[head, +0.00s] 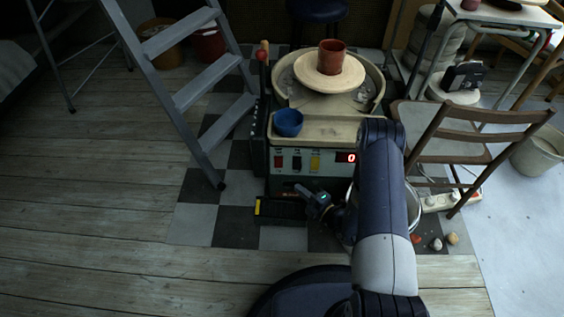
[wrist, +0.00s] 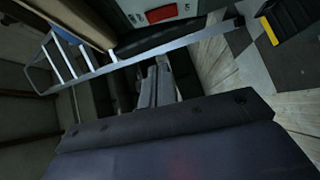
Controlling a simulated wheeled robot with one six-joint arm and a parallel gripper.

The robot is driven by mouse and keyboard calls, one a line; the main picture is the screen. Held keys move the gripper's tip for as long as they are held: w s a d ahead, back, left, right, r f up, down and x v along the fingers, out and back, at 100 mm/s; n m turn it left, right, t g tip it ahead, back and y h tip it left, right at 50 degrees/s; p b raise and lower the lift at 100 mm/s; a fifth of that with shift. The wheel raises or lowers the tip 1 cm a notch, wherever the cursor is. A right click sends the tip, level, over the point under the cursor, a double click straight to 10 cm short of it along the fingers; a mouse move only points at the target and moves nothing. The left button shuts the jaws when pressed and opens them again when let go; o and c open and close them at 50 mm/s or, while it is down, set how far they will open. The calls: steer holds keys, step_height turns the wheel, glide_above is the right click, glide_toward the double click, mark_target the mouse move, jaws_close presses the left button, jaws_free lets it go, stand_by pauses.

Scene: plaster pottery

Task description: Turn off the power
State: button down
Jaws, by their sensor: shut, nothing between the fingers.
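The pottery wheel (head: 325,128) stands in the middle of the head view. In the wrist view a red panel part (wrist: 163,13) shows at the top edge; I cannot tell which one. My gripper (head: 303,191) is shut and empty, low in front of the panel and below the switches. No contact with a switch is visible.
A black pedal (head: 281,208) with a yellow edge lies on the floor below the panel. A grey stepladder (head: 191,92) stands left, a wooden chair (head: 455,142) right. A white power strip (head: 437,201) lies by the chair. A red pot (head: 331,55) and blue bowl (head: 288,122) sit on the wheel.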

steer(key=b, duration=0.5)
glide_toward(278, 163)
steer(key=shift+w+a+r, duration=0.65)
steer(key=shift+w+a, duration=1.55)
steer(key=shift+a, duration=0.45)
